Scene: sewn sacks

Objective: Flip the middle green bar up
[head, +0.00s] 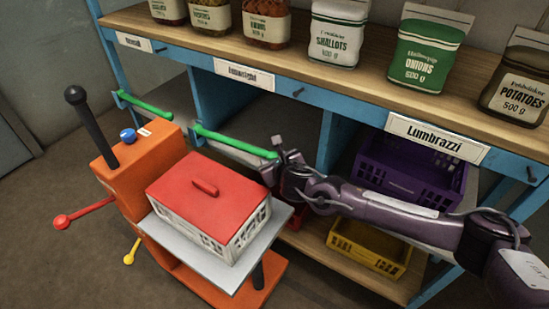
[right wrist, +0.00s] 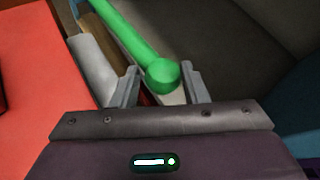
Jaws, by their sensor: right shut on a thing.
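The middle green bar (head: 232,143) runs from a bracket on the blue shelf frame toward the right, lying across the front of the open bay at a slight downward slope. My right gripper (head: 279,154) is shut on its right end. In the right wrist view the bar's round green end (right wrist: 162,76) sits between the two fingers of my right gripper (right wrist: 160,85). Another green bar (head: 146,104) is at the left, in front of the neighbouring bay. My left gripper is not in view.
An orange cart (head: 125,167) with a grey platform carries a white crate with a red lid (head: 190,190), close to my right gripper. Purple (head: 425,170) and yellow (head: 355,250) crates sit in the right bay. Jars and sacks, including a green onions sack (head: 425,55), stand on the wooden top.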

